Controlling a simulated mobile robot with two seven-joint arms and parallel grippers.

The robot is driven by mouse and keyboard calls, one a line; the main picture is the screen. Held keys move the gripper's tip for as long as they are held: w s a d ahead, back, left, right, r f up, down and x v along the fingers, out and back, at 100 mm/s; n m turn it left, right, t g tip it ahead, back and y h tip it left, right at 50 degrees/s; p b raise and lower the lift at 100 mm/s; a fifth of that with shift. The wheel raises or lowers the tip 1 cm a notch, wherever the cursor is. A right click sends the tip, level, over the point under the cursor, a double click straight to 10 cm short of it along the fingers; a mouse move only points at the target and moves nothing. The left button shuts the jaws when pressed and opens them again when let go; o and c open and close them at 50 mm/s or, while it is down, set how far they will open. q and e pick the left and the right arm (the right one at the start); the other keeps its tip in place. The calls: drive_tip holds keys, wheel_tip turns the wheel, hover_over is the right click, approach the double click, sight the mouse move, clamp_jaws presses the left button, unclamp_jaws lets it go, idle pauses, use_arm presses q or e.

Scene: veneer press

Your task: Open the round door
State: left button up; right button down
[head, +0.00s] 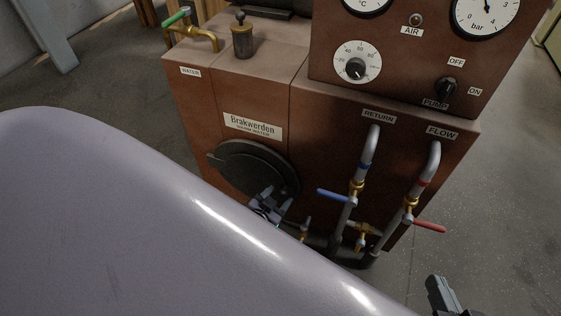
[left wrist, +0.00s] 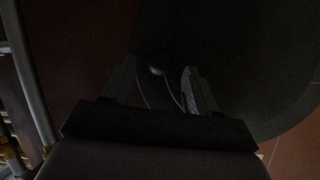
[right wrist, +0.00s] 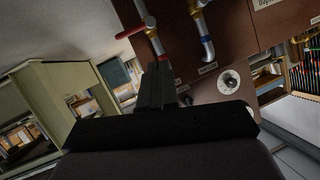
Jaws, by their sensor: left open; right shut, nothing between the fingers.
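The round door (head: 240,160) is a dark disc on the front of the brown machine, below the Brakwerden plate. It looks shut against the front. My left gripper (head: 274,192) is at the door's lower right edge. In the left wrist view the door (left wrist: 245,60) fills the right side, dark. There, my left gripper (left wrist: 159,65) is open, with a rounded knob (left wrist: 156,70) and a thin curved bar showing between its fingers. I cannot tell whether they touch. My right gripper (head: 442,293) is shut and empty, low at the right, away from the door.
Right of the door are the return pipe with a blue lever (head: 336,196) and the flow pipe with a red lever (head: 428,226). A brass tap with a green handle (head: 177,16) is at the top left. My own pale body covers the lower left. Floor is clear at right.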

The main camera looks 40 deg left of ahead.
use_arm(q)
drive_tip(key=shift+b+x, duration=0.45)
drive_tip(key=shift+x, duration=0.65)
clamp_jaws()
drive_tip(key=shift+s, duration=0.2)
